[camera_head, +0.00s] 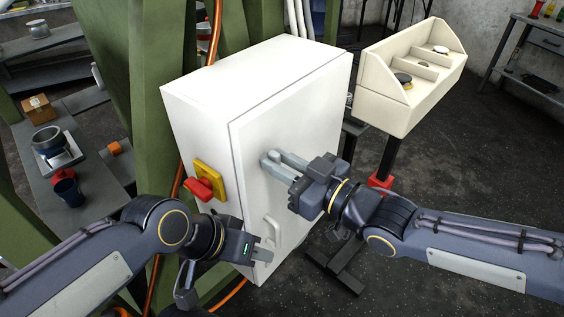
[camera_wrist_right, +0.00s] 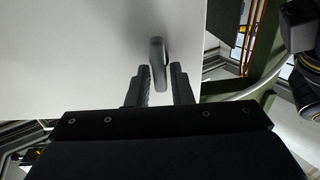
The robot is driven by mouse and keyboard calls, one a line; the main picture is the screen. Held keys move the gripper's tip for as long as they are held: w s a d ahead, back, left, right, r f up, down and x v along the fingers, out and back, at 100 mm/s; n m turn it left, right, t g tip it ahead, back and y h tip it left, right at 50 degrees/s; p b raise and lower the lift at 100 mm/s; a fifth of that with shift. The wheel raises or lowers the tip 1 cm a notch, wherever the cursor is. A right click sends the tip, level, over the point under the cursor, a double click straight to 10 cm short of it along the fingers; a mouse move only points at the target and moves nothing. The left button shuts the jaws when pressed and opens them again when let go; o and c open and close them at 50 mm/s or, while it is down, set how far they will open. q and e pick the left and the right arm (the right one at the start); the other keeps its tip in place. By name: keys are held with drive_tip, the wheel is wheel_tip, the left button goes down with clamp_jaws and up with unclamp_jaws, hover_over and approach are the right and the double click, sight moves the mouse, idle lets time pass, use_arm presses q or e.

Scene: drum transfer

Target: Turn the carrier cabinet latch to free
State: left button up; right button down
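The white carrier cabinet (camera_head: 205,105) stands in the middle of the head view with its door facing right. My right gripper (camera_head: 279,161) is at the door, its two light grey fingers pointing at the door face. In the right wrist view the grey latch (camera_wrist_right: 157,50) sticks out from the white door, and its near end lies between the tips of my right gripper (camera_wrist_right: 160,73). The fingers are apart, with a small gap showing on each side. In the head view the latch is hard to separate from the fingers. My left gripper (camera_head: 265,251) is by the lower door; its opening is unclear.
A pale door handle (camera_head: 272,231) sits low on the door, close to my left gripper. A red and yellow switch (camera_head: 204,183) is on the cabinet's side. Green steel columns (camera_head: 158,70) rise behind the cabinet.

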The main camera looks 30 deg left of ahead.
drive_tip(key=m+p, duration=0.1)
drive_tip(key=m, duration=0.1)
drive_tip(key=m+p, duration=0.1)
drive_tip(key=m, duration=0.2)
drive_tip(key=m+p, duration=0.1)
drive_tip(key=m, duration=0.2)
drive_tip(key=shift+w+d+f+p, duration=0.1)
drive_tip(key=shift+w+p, duration=0.25)
drive_tip(key=m, duration=0.6)
drive_tip(key=m+b, duration=0.1)
drive_tip(key=m, duration=0.3)
drive_tip(key=shift+w+f, duration=0.15)
drive_tip(key=shift+f, duration=0.25)
